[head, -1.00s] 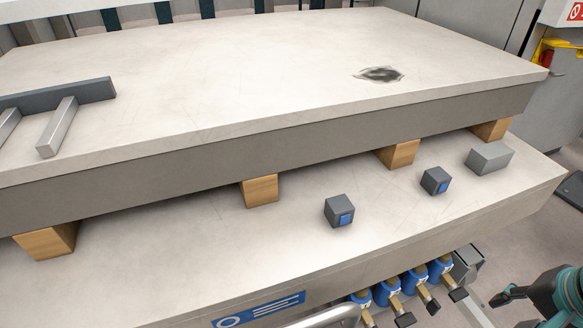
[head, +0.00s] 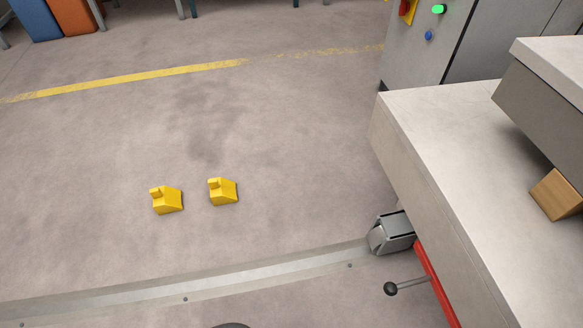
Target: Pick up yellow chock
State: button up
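Two yellow chocks lie on the grey floor in the head view. The left yellow chock (head: 167,200) sits a little lower in the picture. The right yellow chock (head: 223,191) is close beside it, with a gap of bare floor between them. Each has a sloped block shape with a small raised knob. Nothing touches or covers them. My gripper is not in view.
A metal floor rail (head: 200,292) runs below the chocks. At right stand a pale machine table (head: 430,150), a grey caster (head: 391,235), a red bar (head: 437,283) and a black-knobbed lever (head: 391,288). A grey cabinet (head: 415,65) stands behind. Floor around the chocks is clear.

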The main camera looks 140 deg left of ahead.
aim_at(166, 199)
jog(key=z, duration=0.25)
jog(key=i, duration=0.35)
jog(key=u, duration=5.9)
